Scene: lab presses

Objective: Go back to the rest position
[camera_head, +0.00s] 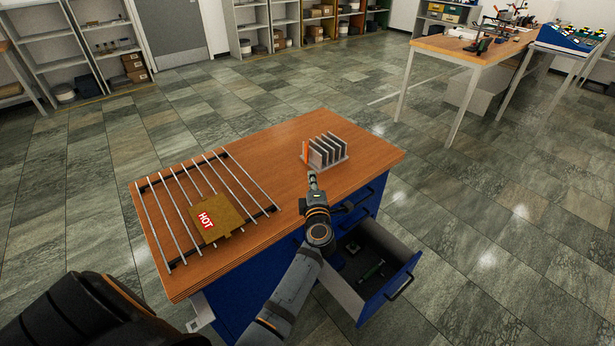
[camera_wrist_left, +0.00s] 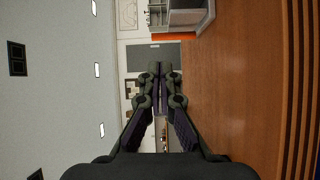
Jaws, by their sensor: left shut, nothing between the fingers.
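My left gripper (camera_head: 312,180) is above the front edge of the wooden table top (camera_head: 285,135), pointing at the slotted rack. Its fingers are shut and empty, and they also show closed together in the left wrist view (camera_wrist_left: 160,75). The grey slotted rack (camera_head: 325,151) with an orange end plate stands on the table just beyond the gripper. It shows at the top of the left wrist view (camera_wrist_left: 180,18). My right gripper is not in view.
A metal-bar grate (camera_head: 176,215) lies on the table's left side with a brown plate marked HOT (camera_head: 217,220) on it. The blue drawer (camera_head: 390,285) below stands open, with small items inside. A workbench (camera_head: 475,50) is at the back right. Open floor surrounds the table.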

